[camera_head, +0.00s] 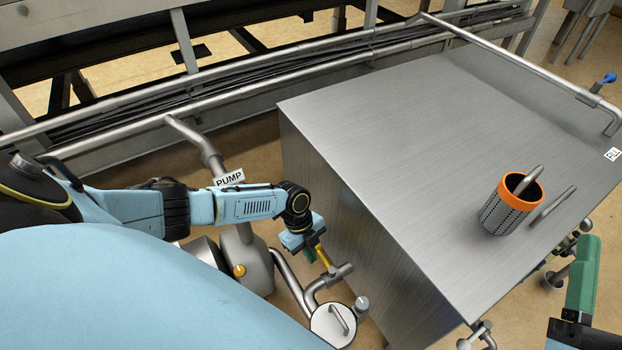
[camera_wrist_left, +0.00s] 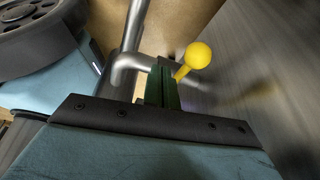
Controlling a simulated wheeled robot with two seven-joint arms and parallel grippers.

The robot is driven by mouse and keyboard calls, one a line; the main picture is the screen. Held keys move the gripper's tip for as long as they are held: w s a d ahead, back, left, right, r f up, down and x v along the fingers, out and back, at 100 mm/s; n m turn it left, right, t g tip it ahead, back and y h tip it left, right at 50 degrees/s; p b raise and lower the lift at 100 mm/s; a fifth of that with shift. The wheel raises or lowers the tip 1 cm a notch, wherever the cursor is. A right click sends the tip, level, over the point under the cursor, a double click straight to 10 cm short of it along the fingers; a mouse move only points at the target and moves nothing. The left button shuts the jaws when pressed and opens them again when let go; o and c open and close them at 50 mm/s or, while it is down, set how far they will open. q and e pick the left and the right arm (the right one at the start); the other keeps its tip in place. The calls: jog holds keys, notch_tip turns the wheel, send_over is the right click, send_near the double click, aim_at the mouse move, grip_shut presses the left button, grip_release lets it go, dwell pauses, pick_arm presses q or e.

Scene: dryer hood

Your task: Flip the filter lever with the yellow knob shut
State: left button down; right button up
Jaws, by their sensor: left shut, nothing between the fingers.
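The filter lever's yellow ball knob (camera_wrist_left: 198,55) sits on a short yellow stem in the left wrist view, just right of the fingertips. In the head view a yellow bar (camera_head: 325,257), apparently this lever, shows beside my left gripper (camera_head: 312,249), above the steel pipework. My left gripper's green fingers (camera_wrist_left: 163,86) are shut and empty. They are close beside the stem; I cannot tell whether they touch it.
The large steel cabinet (camera_head: 390,150) stands right of my left gripper. A perforated basket with an orange rim (camera_head: 497,213) is on it. A round lidded fitting (camera_head: 333,322) and pipes lie below the gripper. The pump (camera_head: 247,262), carrying another yellow knob (camera_head: 239,270), stands left.

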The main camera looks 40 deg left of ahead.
pick_arm(q)
notch_tip(320, 180, up, 10)
jog(key=w+p, duration=0.1)
jog(key=p, duration=0.3)
jog(key=shift+w+a+f+p, duration=0.15)
jog(key=shift+w+f+p, duration=0.1)
jog(key=shift+p, duration=0.05)
pick_arm(e)
jog(key=s+d+f+g+h, duration=0.2)
jog(key=f+g, duration=0.4)
jog(key=f, duration=0.2)
jog(key=s+d+f+g+h, duration=0.1)
jog(key=d+f+g+h, duration=0.1)
jog(key=f+g, duration=0.4)
jog(key=shift+s+f+m+g, duration=0.3)
jog(key=shift+s+f, duration=0.05)
jog(key=shift+f, duration=1.3)
jog(key=shift+d, duration=0.1)
